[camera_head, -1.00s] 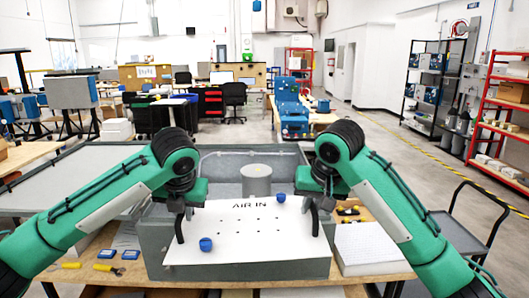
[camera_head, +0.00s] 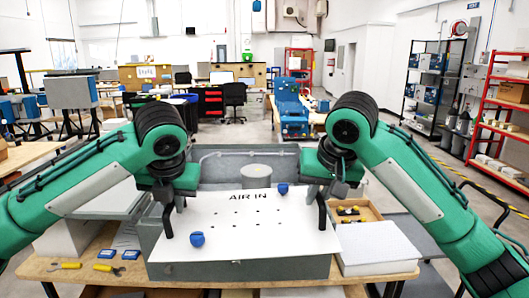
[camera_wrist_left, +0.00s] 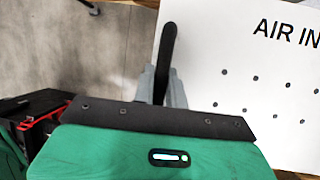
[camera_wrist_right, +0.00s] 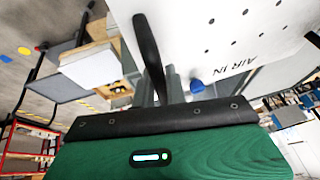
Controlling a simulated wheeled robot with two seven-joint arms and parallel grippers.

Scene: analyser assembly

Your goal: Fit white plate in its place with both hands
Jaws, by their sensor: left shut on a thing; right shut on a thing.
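The white plate (camera_head: 240,222) is marked "AIR IN" and has small dark holes, two black handles and two blue knobs (camera_head: 197,239) (camera_head: 283,188). It lies over the front of a grey open housing (camera_head: 270,270); I cannot tell whether it touches it. My left gripper (camera_head: 168,208) is shut on the plate's left black handle, also seen in the left wrist view (camera_wrist_left: 167,55). My right gripper (camera_head: 321,195) is shut on the right black handle, also seen in the right wrist view (camera_wrist_right: 148,45). A grey cylinder (camera_head: 259,172) shows behind the plate inside the housing.
A white box (camera_head: 376,245) and a wooden tray with yellow and black parts (camera_head: 352,212) stand right of the housing. Yellow-handled tools (camera_head: 66,266) and small blue items (camera_head: 107,254) lie at the left on the wooden table (camera_head: 130,275).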

